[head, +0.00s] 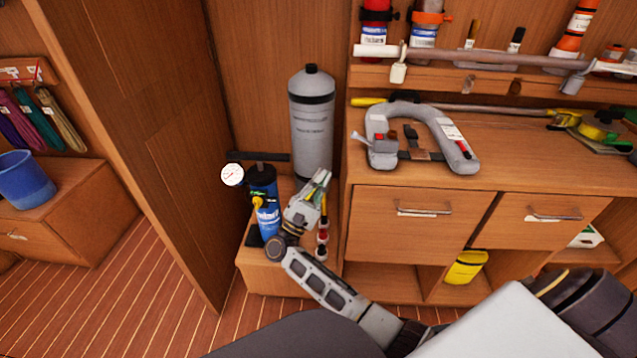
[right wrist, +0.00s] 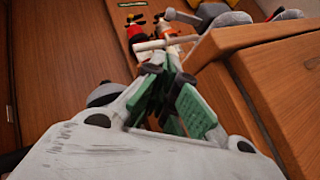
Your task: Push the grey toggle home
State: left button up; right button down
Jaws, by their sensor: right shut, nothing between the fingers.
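A grey horseshoe-shaped life vest (head: 381,117) lies on the counter, with a black strap and buckle. A small grey tab (head: 360,139) sticks out from its left end; I cannot tell for sure whether this is the grey toggle. The vest's grey end also shows at the top of the right wrist view (right wrist: 216,14). My right gripper (head: 321,178) is shut and empty, in front of the grey cylinder and left of the counter, apart from the vest. Its closed fingers (right wrist: 158,62) show in the right wrist view. My left gripper is out of view.
A grey cylinder (head: 312,125) and a blue pump (head: 264,196) with a gauge (head: 232,175) stand on a low wooden ledge (head: 268,276). The counter's front drawers (head: 420,232) are right of my arm. Bottles and a pale rod (head: 440,53) are on the shelf behind.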

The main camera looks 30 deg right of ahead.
aim_at(362, 139)
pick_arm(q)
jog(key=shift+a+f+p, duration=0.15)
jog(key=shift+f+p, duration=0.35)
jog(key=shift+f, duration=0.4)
pick_arm(e)
jog(key=d+r, duration=0.6)
jog(key=r, duration=0.1)
jog(key=shift+r, duration=0.4)
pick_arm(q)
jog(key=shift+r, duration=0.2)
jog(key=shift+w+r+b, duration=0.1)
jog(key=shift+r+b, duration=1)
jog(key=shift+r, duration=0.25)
pick_arm(e)
jog(key=shift+r+m+g, duration=0.35)
jog(key=shift+m+g, duration=0.55)
jog(key=shift+g, duration=0.1)
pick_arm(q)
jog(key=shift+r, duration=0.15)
